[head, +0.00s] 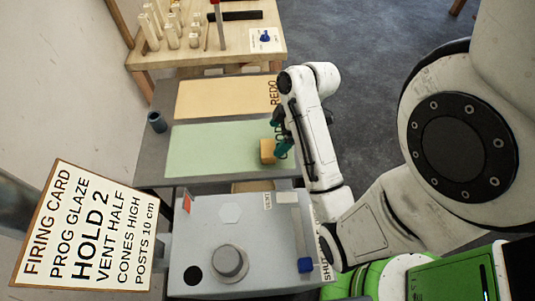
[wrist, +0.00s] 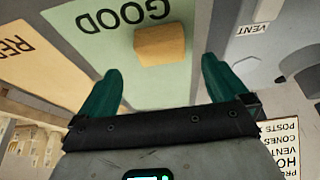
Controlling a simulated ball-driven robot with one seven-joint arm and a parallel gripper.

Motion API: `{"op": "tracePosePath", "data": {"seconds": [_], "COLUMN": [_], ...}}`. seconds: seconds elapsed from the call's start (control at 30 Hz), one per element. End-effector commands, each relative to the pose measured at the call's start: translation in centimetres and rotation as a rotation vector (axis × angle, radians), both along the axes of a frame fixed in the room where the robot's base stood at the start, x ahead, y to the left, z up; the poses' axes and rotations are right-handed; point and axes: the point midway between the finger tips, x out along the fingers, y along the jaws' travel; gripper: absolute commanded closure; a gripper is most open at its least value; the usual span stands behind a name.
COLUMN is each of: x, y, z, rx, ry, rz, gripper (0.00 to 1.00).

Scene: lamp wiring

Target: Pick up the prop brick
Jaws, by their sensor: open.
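The prop brick appears to be the tan block (head: 267,151) on the green mat (head: 215,138), near the mat's right end. It also shows in the wrist view (wrist: 160,44), at top centre beside the word GOOD. My gripper (head: 278,134) is open, with teal fingers close to the block in the head view. In the wrist view my gripper (wrist: 161,68) has its fingers spread to either side, with the block ahead between their lines and nothing held. I cannot tell the exact height gap between fingertips and block.
A yellow REDO mat (head: 223,98) lies behind the green one. A dark cup (head: 157,122) stands at left. A grey box with a knob (head: 229,263) and blue-tipped lever (head: 305,265) is in front. A firing card (head: 88,228) stands front left. A wooden table (head: 200,56) holds pale posts.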

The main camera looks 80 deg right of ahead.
Motion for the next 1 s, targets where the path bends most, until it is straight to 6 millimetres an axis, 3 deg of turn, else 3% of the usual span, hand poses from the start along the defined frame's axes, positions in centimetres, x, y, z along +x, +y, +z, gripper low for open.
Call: {"op": "tracePosePath", "data": {"seconds": [0.37,0.63,0.93,1.0], "x": [1.3,2.8,3.0,3.0], "y": [0.6,1.1,1.1,1.1], "z": [-2.9,-6.2,-6.7,-6.7], "rx": [0.005,0.004,0.002,0.002], "ry": [0.004,0.005,0.003,0.003], "rz": [-0.001,-0.002,-0.001,-0.001], "gripper": [0.0,0.0,0.0,0.06]}}
